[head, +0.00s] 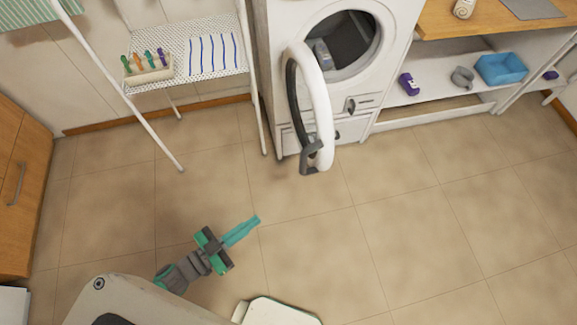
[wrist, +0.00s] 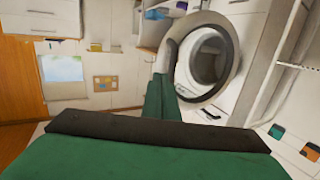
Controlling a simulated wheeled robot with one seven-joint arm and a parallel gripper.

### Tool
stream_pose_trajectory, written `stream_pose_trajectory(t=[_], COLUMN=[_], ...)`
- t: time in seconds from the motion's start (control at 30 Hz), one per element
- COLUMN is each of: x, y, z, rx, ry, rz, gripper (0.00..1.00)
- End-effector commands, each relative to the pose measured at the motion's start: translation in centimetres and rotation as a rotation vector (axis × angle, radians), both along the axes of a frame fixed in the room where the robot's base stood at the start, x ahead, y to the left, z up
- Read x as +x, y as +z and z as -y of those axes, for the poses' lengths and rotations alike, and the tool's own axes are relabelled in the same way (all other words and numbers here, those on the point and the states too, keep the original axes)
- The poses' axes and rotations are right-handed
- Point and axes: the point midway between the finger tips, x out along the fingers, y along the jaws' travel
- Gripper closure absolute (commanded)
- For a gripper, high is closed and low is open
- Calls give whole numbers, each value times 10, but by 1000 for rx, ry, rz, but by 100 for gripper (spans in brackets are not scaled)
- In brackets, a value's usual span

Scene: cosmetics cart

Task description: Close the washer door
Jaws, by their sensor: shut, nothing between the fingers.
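The washer (head: 275,60) is a white front-loader at the top middle of the head view. Its round door (head: 325,105) with a white rim and dark inner ring stands wide open, swung out to the left of the drum opening (head: 345,45). A grey latch piece (head: 313,165) is at the door's free edge. My gripper (head: 256,220) is shut and empty, over the floor below and left of the door, apart from it. In the wrist view my green fingers (wrist: 161,88) point toward the washer and overlap the left of its round front (wrist: 208,60).
A white rack (head: 213,58) with several colored-handled items in a holder (head: 148,75) stands left of the washer. A shelf unit (head: 440,97) on the right holds a purple bottle (head: 409,84), a grey cup (head: 462,76) and a blue bin (head: 501,69). The tiled floor before the washer is clear.

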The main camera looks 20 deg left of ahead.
Motion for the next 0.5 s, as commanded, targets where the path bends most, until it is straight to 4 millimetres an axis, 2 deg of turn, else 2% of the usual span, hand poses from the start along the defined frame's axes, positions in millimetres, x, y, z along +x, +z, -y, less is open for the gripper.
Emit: stream_pose_trajectory(t=[0.03, 0.2, 0.3, 0.5], x=[18, 62, 79, 94], y=[3, 19, 27, 33], z=[-10, -34, -42, -44], rx=[-5, -37, -52, -65], ry=[-43, -136, -170, -193], rz=[13, 45, 56, 65], gripper=[100, 100, 100, 100])
